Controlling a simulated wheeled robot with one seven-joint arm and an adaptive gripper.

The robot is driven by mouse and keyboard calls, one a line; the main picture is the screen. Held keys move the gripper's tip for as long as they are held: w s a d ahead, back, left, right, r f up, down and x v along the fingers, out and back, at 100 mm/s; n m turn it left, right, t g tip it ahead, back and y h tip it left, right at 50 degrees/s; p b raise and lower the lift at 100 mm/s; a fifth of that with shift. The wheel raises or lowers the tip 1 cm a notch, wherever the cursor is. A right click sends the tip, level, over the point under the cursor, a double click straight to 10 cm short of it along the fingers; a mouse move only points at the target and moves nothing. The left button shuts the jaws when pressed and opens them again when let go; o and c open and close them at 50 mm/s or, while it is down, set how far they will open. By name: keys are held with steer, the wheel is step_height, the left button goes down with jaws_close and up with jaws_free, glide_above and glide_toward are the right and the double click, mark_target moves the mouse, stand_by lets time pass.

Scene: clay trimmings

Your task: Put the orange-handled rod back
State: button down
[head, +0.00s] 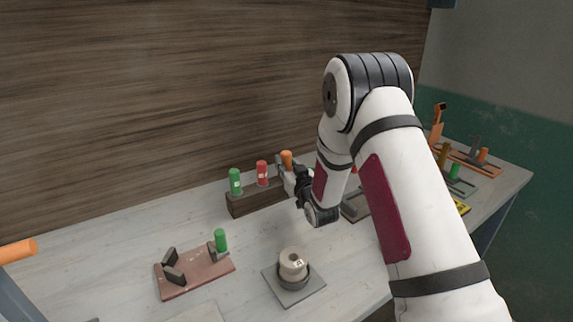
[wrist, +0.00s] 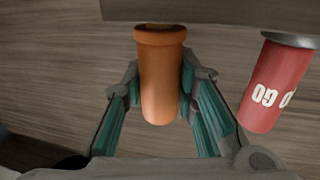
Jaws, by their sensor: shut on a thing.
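The orange-handled rod (head: 286,160) is at the right end of the dark wooden rack (head: 240,207), at the back of the bench. Its orange handle also shows in the wrist view (wrist: 159,85), between my fingers. My gripper (head: 288,172) is shut on this handle, coming from the right; in the wrist view its teal-padded fingers (wrist: 160,105) lie on both sides of it. The rod's lower part is hidden, so I cannot tell whether it sits in the rack. A red handle (head: 262,172) and a green handle (head: 235,181) stand upright in the rack to the left.
The red handle (wrist: 275,85) is close to the right finger in the wrist view. A reddish fixture board (head: 205,275) and a grey plate with a pale roll (head: 292,264) are in front. Tools on boards (head: 480,160) lie right, partly behind my arm. Bare bench lies at left.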

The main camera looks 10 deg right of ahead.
steer(key=shift+f+b, duration=0.3)
steer(key=shift+f, duration=0.05)
steer(key=c, duration=1.3)
jaws_free()
